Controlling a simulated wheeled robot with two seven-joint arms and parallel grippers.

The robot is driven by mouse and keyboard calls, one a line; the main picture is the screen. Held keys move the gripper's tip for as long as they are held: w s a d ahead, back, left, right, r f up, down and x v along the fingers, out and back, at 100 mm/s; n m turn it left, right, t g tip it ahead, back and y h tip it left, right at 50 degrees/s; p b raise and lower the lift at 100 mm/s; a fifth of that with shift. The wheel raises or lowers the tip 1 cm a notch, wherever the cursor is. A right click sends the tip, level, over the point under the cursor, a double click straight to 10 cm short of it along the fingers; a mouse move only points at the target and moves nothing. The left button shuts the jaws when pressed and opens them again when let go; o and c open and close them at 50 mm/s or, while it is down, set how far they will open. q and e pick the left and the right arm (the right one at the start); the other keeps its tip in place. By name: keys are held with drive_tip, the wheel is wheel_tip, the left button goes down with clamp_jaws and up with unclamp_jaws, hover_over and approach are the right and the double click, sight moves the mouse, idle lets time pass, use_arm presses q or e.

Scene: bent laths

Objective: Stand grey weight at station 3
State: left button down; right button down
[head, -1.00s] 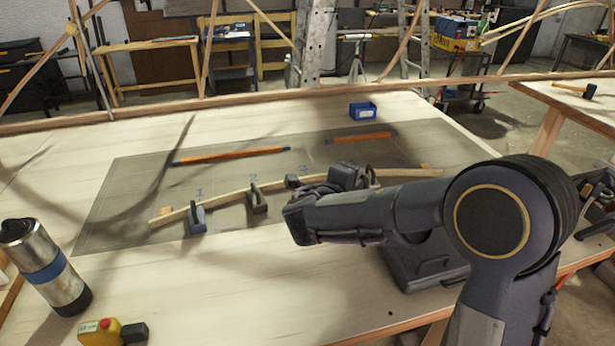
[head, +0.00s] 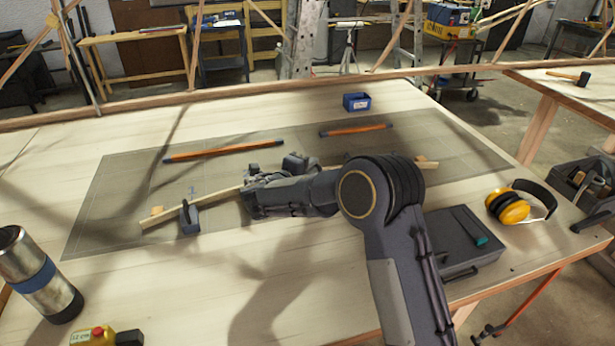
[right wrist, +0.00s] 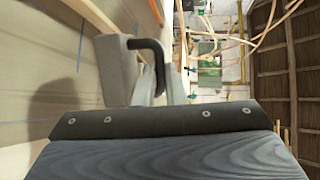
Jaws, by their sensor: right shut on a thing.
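The grey weight (right wrist: 118,75), a light grey block with a dark bent handle, shows in the right wrist view. My right gripper (right wrist: 158,88) is shut on it at the handle. In the head view my right gripper (head: 262,175) is over the middle of the bent lath (head: 158,220), and the held weight is hard to make out there. Another weight (head: 189,218) stands upright at the lath near mark 1 (head: 193,190). My arm hides the marks for stations 2 and 3 and the lath around them. My left gripper is not in view.
Two orange bars (head: 225,151) (head: 356,129) lie behind the lath, with a blue bin (head: 357,102) beyond. A steel flask (head: 38,275) stands front left. A grey case (head: 455,262) and yellow ear defenders (head: 510,207) lie at right. The front middle of the table is clear.

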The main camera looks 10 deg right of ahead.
drive_tip(key=shift+w+a+f, duration=0.2)
drive_tip(key=shift+w+f, duration=0.25)
drive_tip(key=shift+f, duration=0.1)
wheel_tip(320, 180, down, 3)
drive_tip(key=shift+r, duration=0.1)
drive_tip(key=c, duration=1.5)
unclamp_jaws()
drive_tip(key=shift+f, duration=0.25)
drive_tip(key=shift+r, duration=0.1)
